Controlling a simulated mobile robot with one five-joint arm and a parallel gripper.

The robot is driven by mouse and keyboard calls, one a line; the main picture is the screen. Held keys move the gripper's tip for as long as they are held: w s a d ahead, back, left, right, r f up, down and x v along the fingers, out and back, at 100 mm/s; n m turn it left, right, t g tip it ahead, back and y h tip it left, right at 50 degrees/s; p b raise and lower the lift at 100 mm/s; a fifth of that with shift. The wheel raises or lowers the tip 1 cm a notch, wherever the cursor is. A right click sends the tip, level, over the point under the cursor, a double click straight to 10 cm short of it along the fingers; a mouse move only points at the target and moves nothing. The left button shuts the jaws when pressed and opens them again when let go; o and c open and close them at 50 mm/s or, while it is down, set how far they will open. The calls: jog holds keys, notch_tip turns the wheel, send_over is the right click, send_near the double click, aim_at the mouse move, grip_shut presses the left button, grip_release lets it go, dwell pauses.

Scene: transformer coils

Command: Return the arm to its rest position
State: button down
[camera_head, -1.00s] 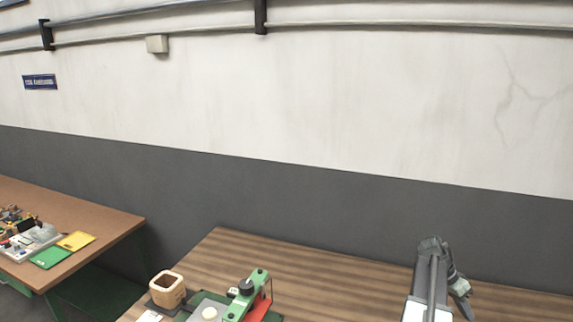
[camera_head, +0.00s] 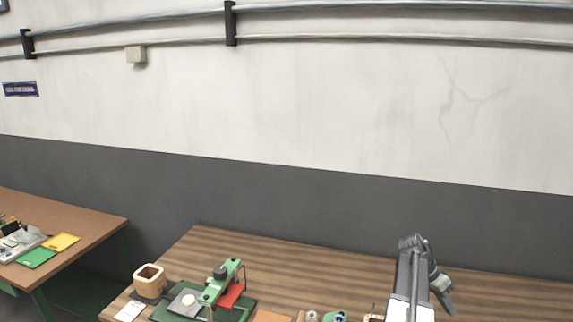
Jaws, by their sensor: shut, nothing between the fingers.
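My arm (camera_head: 405,285) stands up at the lower right, in front of the striped wooden table (camera_head: 300,268). It bends over at the top, and its end hangs down on the right side. My gripper (camera_head: 445,291) is at that lower end, small and grey. It looks shut, with nothing seen in it. It appears clear of the objects on the table; its height above the top cannot be told.
On the table's left stand a wooden cup (camera_head: 149,283) and a green press-like fixture (camera_head: 222,283) with a red part. Several small parts, cut off by the frame, lie at the bottom near my arm. A brown side table (camera_head: 85,224) stands at left.

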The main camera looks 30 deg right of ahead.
jog(key=w+a+f+n+t+y+b, duration=0.1)
jog(key=w+a+f+n+t+b, duration=0.3)
jog(key=w+a, duration=0.8)
jog(key=w+a+f+n+b, duration=0.2)
jog(key=w+a+f+n, duration=0.4)
jog(key=a, duration=1)
jog(key=w+a+f+n+t+y+b, duration=0.1)
jog(key=a+n, duration=0.4)
jog(key=a, duration=1.1)
jog(key=w+a+f+n+t+y+b, duration=0.1)
jog(key=a+n, duration=0.4)
jog(key=a, duration=1.2)
notch_tip(320, 180, down, 3)
jog(key=shift+w+a+r+y+b, duration=0.15)
jog(key=shift+w+a+y+b, duration=0.1)
jog(key=shift+w+y+b, duration=0.65)
